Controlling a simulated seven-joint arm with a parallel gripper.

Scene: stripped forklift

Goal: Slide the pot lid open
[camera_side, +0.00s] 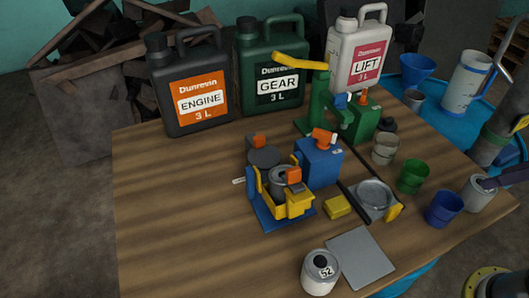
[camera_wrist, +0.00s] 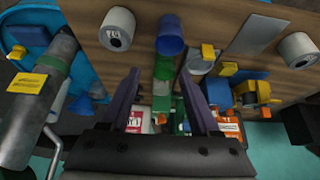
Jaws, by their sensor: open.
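A round grey metal pot (camera_side: 374,194) sits in a flat square frame between dark rails, right of the table's middle. A yellow tab (camera_side: 394,212) stands at its near right corner. I cannot tell the lid clearly from the pot. In the wrist view the pot (camera_wrist: 200,66) is small, right of my fingers, with the yellow tab (camera_wrist: 208,52) beside it. My gripper (camera_wrist: 159,76) is open and empty, its two dark fingers spread.
A blue-and-yellow machine (camera_side: 292,200), a yellow block (camera_side: 338,206), a flat grey plate (camera_side: 360,257) and a can (camera_side: 320,271) are nearby.

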